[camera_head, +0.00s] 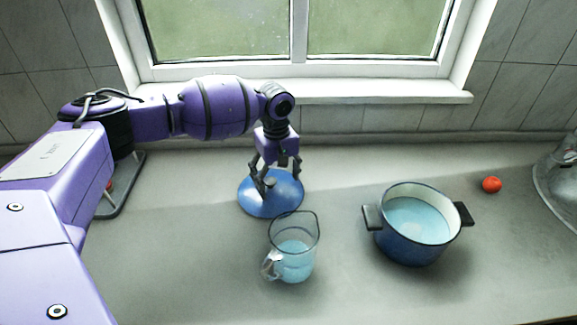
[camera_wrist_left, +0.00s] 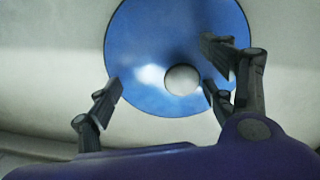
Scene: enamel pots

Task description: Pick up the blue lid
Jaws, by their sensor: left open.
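The blue lid (camera_head: 285,204) lies on the counter left of the middle in the head view, with a small round knob on its top. In the left wrist view the lid (camera_wrist_left: 155,40) shows as a large blue disc with a pale knob (camera_wrist_left: 182,80). My left gripper (camera_head: 268,188) is above the lid, with its fingers open around the knob area. In the wrist view the fingers (camera_wrist_left: 165,88) are apart, one to the left of the knob and the others close on its right. I cannot tell whether any finger touches the lid. My right gripper is not in view.
A glass jug (camera_head: 297,262) with bluish liquid stands just in front of the lid. A blue pot (camera_head: 410,247) with liquid and two dark handles stands to the right. A red tomato-like object (camera_head: 491,184) and a clear glass vessel (camera_head: 560,180) are farther right. A window sill (camera_head: 320,93) runs behind.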

